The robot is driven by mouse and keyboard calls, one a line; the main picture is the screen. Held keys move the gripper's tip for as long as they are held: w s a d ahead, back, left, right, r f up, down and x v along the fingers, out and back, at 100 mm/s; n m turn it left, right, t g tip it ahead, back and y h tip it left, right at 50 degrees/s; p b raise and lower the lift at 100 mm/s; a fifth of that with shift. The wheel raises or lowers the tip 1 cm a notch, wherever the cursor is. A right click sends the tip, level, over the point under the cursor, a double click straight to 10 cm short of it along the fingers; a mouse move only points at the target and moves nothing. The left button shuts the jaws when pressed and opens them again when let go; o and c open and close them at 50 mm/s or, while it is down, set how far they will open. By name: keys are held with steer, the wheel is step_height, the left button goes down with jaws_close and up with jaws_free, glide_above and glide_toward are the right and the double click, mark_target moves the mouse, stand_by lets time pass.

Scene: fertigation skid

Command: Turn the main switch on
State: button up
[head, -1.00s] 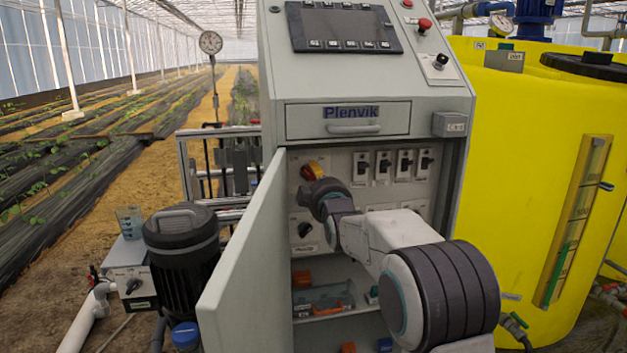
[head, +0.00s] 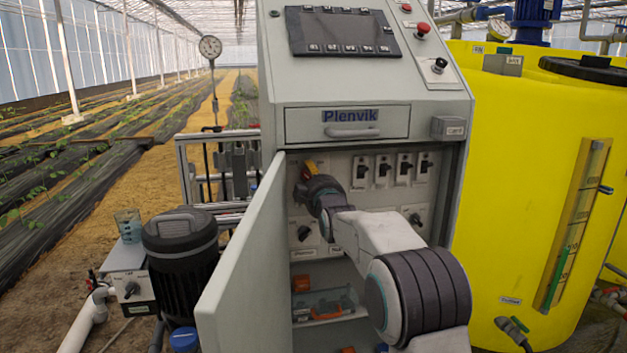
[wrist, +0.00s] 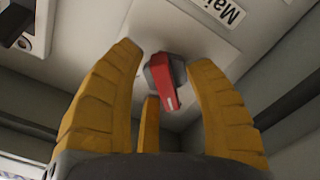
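The main switch (wrist: 168,82) is a red handle on a grey base, mounted on a light plate in the wrist view. A partly cut-off label starting "Mai" (wrist: 220,10) is beside it. The handle points down and slightly right in that view. My gripper (wrist: 164,56) has yellow fingers, spread open with one on each side of the switch and a third below. Gaps show between the side fingers and the handle. In the head view, my gripper (head: 309,166) is at the upper left of the cabinet interior, and my own wrist hides most of the switch.
The open cabinet door (head: 245,262) stands left of my arm. Several black switches (head: 383,170) line the panel to the right. A shelf with orange parts (head: 325,309) is below, and a drawer (head: 347,121) is above. A yellow tank (head: 520,200) stands at right.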

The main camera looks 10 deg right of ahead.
jaws_close()
steer(key=shift+f+m+b, duration=0.15)
steer(key=shift+m+b, duration=0.15)
steer(key=shift+b, duration=0.2)
steer(key=shift+f+m+b, duration=0.15)
steer(key=shift+m+b, duration=0.45)
steer(key=shift+b, duration=0.25)
steer(key=m+b, duration=0.2)
steer(key=shift+m, duration=0.3)
steer(key=m+b, duration=0.1)
steer(key=m, duration=0.3)
steer(key=shift+a+m, duration=0.15)
steer(key=shift+m, duration=0.15)
steer(key=shift+a+f+m, duration=0.1)
steer(key=shift+f+m, duration=0.05)
steer(key=shift+m, duration=1.95)
